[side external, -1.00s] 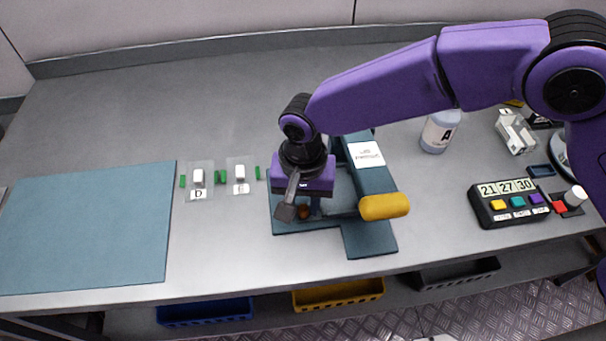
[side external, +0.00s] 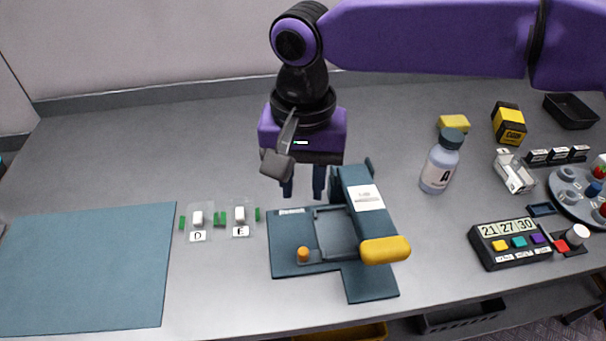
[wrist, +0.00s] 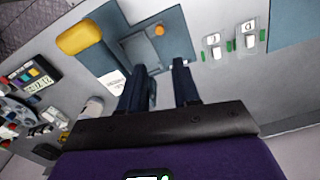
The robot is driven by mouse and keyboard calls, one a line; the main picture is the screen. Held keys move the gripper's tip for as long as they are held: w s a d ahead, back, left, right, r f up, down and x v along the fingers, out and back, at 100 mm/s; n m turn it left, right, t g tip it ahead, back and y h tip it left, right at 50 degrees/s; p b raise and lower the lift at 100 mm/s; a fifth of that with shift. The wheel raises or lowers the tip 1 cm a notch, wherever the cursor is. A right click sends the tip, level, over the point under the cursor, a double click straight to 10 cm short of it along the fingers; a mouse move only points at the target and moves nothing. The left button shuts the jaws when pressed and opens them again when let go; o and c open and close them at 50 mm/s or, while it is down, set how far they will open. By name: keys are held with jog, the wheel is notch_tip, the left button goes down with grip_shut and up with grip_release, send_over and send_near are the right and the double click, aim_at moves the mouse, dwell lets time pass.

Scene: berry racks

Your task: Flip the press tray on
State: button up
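The press (side external: 290,262) is a dark teal base with a raised arm ending in a yellow handle (side external: 385,250). A grey recessed tray (side external: 334,236) lies in its middle, with a small orange knob (side external: 303,255) at its front left. My gripper (side external: 304,192) hangs above and behind the press, fingers pointing down, apart and empty. It touches nothing. In the wrist view my fingers (wrist: 160,75) are spread with a gap between them, and the orange knob (wrist: 159,29), the tray (wrist: 143,50) and the yellow handle (wrist: 79,38) show beyond them.
Two labelled switch plates (side external: 198,222) (side external: 240,219) lie left of the press, and a teal mat (side external: 85,268) is at far left. To the right stand a bottle marked A (side external: 440,165), a button box showing 21 27 30 (side external: 512,246) and a white box (side external: 514,172).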

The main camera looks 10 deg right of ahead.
jog(key=shift+r, duration=0.15)
jog(key=shift+o, duration=1.4)
jog(key=n, duration=2.1)
send_near(303, 251)
notch_tip(303, 251, down, 9)
jog(key=shift+f, duration=0.15)
jog(key=shift+c, duration=0.3)
grip_shut()
